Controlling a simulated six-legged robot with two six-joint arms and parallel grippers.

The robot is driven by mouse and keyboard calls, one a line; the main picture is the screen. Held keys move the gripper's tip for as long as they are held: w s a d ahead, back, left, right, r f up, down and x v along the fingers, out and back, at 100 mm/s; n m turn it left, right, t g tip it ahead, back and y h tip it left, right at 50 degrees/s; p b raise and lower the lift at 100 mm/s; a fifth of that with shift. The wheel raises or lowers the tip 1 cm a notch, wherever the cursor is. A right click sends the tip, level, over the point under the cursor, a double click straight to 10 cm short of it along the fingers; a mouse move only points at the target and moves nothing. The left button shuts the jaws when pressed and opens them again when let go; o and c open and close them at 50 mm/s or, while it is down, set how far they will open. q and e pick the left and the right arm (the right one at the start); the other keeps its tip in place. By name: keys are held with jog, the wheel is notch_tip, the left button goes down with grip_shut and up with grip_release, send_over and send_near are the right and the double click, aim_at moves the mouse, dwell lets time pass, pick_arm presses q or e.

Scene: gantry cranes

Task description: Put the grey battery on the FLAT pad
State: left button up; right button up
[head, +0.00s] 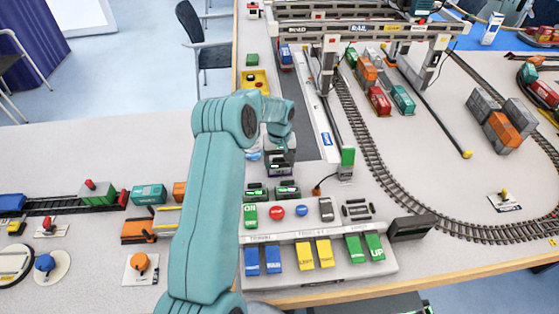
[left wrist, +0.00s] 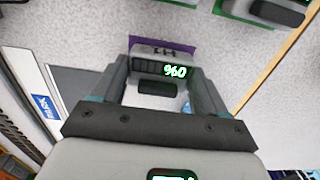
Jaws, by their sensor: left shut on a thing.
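The block has a dark slot and a lit green percent readout. A purple edge shows behind it. In the head view the block (head: 280,158) is partly hidden by the gripper. I cannot tell whether it touches a surface. No word FLAT is readable. My right gripper is not in view.
Two dark units with green readouts (head: 287,192) stand just in front. A panel (head: 330,279) with blue, yellow and green switches is nearer. A gantry crane (head: 350,30) spans the back, and curved track (head: 365,140) lies right.

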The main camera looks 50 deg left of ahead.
aim_at(280, 164)
pick_arm(q)
jog(key=shift+f, duration=0.3)
jog(key=o, duration=1.2)
jog(key=shift+c, duration=0.2)
jog(key=shift+r, duration=0.35)
notch_tip(280, 164, up, 12)
jog(key=b, duration=0.1)
jog(key=shift+f, duration=0.2)
